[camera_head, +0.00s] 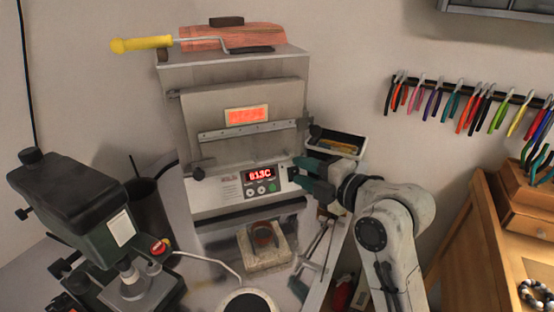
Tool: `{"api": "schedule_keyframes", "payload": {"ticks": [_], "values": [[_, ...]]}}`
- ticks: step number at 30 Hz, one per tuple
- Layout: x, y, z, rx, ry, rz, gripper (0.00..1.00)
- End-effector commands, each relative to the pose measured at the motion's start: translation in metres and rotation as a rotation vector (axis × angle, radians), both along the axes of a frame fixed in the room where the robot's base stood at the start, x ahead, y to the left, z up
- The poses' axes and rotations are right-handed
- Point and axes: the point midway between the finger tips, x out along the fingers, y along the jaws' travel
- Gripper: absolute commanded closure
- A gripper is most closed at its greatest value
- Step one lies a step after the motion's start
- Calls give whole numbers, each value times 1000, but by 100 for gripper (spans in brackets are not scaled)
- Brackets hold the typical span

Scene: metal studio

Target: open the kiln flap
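The kiln (171,78) is a grey metal box on the bench, with its flap (200,110) shut across the front. The flap has a small glowing orange window (246,115) and a riveted metal strip (240,131) below it. A dark knob (198,174) sits at the lower left of the flap. A control panel (262,183) with a red display and buttons is under the flap. My gripper (300,180) is at the right end of this panel, below the flap's right side. Its fingers are seen edge-on and partly overlap, so their opening and any contact are unclear.
A dark tray (336,143) is right of the kiln. A pale block (265,248) stands in front. A green machine (75,200) fills the left. Pliers hang on the right wall.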

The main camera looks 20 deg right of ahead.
Motion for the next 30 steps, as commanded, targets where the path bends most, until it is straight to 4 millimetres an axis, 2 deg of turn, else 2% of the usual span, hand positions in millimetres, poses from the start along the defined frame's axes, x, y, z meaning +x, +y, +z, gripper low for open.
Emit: {"api": "schedule_keyframes", "payload": {"ticks": [9,15,27,30], "values": [[53,22,-9,-1,3,1,66],[73,31,-15,0,2,1,66],[80,33,-17,1,2,0,66],[80,33,-17,1,3,0,74]]}}
